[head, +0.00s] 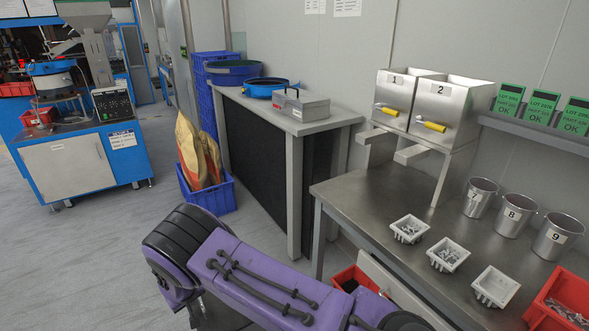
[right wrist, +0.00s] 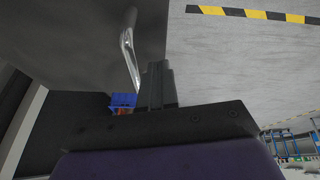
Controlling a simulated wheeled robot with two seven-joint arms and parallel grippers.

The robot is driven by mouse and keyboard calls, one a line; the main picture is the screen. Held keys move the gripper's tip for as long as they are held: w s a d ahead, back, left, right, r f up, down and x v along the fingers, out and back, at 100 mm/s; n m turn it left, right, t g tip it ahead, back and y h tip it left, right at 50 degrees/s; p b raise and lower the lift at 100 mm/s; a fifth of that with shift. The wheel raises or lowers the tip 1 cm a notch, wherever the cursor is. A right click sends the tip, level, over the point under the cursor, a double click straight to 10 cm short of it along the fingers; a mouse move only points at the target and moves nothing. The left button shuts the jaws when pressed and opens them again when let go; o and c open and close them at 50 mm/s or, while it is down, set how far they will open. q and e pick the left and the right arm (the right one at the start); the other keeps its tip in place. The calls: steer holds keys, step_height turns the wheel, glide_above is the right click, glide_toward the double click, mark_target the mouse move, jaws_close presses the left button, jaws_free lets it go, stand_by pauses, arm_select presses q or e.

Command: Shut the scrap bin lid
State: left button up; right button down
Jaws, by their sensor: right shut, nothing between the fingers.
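No scrap bin or lid can be made out for certain. A red bin (head: 345,277) shows partly under the steel bench in the head view, with my purple arm in front of it. A pale panel (head: 378,278) stands beside it; I cannot tell whether it is a lid. In the right wrist view my right gripper (right wrist: 157,70) is shut and empty. A curved metal handle (right wrist: 130,50) is just left of its fingers, beside a dark grey surface (right wrist: 75,45). I cannot tell whether they touch. My left gripper is not in view.
The steel bench (head: 345,195) carries white trays (head: 448,256), numbered metal cups (head: 515,215) and two hoppers (head: 435,110). A grey-topped table (head: 260,112) stands behind, with a blue crate (head: 215,195) holding sacks beside it. The floor (head: 90,250) at left is open.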

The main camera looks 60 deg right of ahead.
step_height(320, 180, up, 6)
steer(key=f+p, duration=0.1)
steer(key=p, duration=0.4)
steer(key=a+r+b, duration=0.2)
steer(key=a+b, duration=0.2)
steer(key=a, duration=0.6)
steer(key=shift+w, duration=0.35)
